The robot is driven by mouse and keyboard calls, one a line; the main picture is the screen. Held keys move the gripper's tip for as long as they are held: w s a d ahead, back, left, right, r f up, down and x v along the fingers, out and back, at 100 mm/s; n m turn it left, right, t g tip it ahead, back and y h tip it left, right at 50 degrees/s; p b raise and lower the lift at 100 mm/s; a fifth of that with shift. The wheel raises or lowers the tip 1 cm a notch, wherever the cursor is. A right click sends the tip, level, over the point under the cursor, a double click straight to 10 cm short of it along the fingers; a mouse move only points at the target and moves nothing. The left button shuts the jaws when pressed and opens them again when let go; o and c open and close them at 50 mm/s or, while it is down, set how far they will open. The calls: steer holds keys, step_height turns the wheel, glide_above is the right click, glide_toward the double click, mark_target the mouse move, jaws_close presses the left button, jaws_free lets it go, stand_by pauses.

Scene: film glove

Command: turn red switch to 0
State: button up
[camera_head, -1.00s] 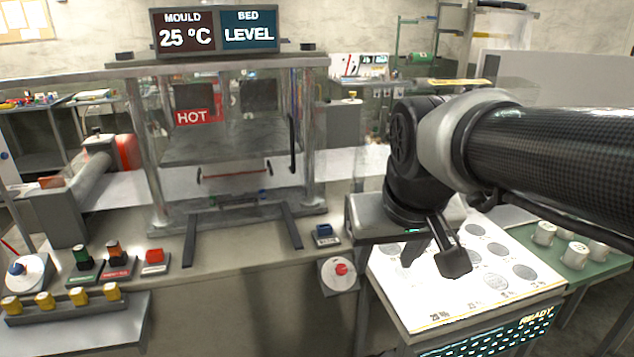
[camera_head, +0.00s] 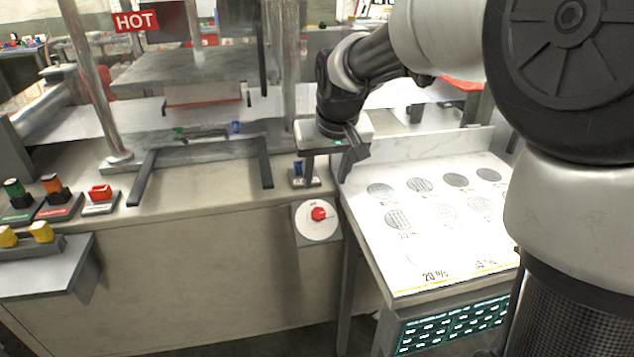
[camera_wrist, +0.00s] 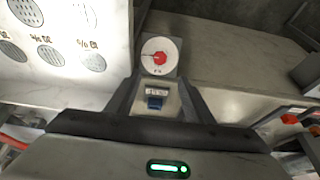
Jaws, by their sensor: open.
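A red knob (camera_head: 319,214) sits on a round white dial (camera_head: 303,228) on the bench's front face. The knob also shows in the wrist view (camera_wrist: 159,58), with a thin dark line on the dial beside it. The dial's marks are too small to read. My gripper (camera_head: 327,172) is open and empty, pointing down above the bench's edge, above the dial and apart from it. In the wrist view my two fingers (camera_wrist: 158,92) frame a small blue switch (camera_wrist: 155,102), with the dial beyond. A separate red switch (camera_head: 100,192) stands on the bench at the left.
The blue switch (camera_head: 299,172) stands on the bench close beside my gripper. Green (camera_head: 13,188) and orange (camera_head: 51,184) switches stand at the left. A white table with printed discs (camera_head: 420,262) is to the right. The press frame (camera_head: 98,90) stands behind. Space before the dial is free.

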mark_target(319, 212)
steer(key=b+x, duration=0.3)
steer(key=x, duration=1.2)
steer(key=shift+s+f, duration=0.1)
steer(key=shift+c, duration=0.5)
steer(key=c, duration=1)
steer(key=shift+o, duration=0.3)
